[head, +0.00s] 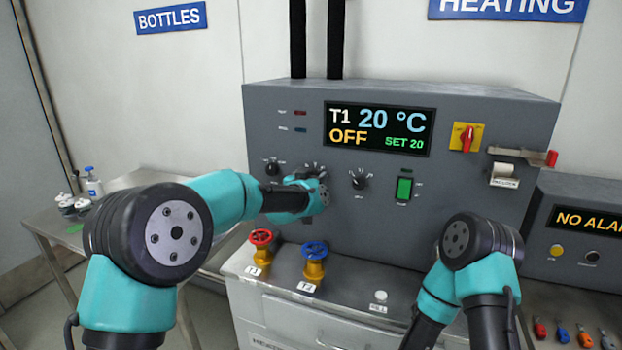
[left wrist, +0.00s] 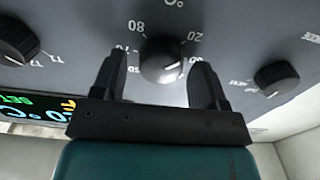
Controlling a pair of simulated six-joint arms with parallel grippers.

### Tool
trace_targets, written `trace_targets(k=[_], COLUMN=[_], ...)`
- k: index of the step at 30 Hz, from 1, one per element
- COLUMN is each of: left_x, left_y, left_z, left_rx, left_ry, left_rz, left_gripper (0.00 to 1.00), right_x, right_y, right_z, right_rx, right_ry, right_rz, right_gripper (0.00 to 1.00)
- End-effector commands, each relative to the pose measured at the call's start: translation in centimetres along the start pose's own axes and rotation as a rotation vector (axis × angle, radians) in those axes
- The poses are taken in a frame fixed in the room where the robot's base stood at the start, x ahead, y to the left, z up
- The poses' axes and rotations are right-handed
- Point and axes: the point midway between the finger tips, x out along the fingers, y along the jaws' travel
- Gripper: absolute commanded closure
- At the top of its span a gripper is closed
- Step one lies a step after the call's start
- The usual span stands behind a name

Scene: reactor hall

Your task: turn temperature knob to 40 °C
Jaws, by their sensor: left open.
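The temperature knob (left wrist: 163,58) is a black round knob on the grey panel, ringed by white numbers, with 80 and 20 readable in the left wrist view. My left gripper (left wrist: 158,66) is open, with one finger on each side of the knob; I cannot tell whether they touch it. In the head view my left gripper (head: 318,195) covers most of this knob. The display (head: 377,129) reads T1 20 °C, OFF and SET 20. My right arm stands at the lower right, and its gripper does not show.
Another black knob (head: 359,181) sits to the right and a smaller one (head: 272,168) to the left. A green switch (head: 404,189) and a red rotary switch (head: 467,138) are farther right. Red (head: 261,238) and blue (head: 315,251) valve handles stand below.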

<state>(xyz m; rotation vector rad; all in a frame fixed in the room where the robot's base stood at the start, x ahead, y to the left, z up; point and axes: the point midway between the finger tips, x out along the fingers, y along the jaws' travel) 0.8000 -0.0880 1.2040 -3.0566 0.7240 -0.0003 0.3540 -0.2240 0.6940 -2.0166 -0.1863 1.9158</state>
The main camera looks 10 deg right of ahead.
Motion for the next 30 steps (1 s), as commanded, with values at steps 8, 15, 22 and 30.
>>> trace_targets(k=[8,15,22,30], left_x=[-0.03,-0.04,-0.04,-0.04], left_y=[-0.01,-0.01,0.00,0.03], left_z=[-0.01,-0.01,0.00,0.00], left_rx=[0.000,0.000,0.003,0.060], left_ry=[0.000,0.000,0.000,0.000], left_rz=[0.000,0.000,0.000,0.000], left_gripper=[0.50,0.73,0.80,0.80], right_x=[0.00,0.00,0.00,0.00], right_y=[0.00,0.00,0.00,0.00], right_z=[0.00,0.00,0.00,0.00], right_rx=[0.000,0.000,0.000,0.000], right_ry=[0.000,0.000,0.000,0.000], right_rz=[0.000,0.000,0.000,0.000], right_gripper=[0.57,0.57,0.57,0.57])
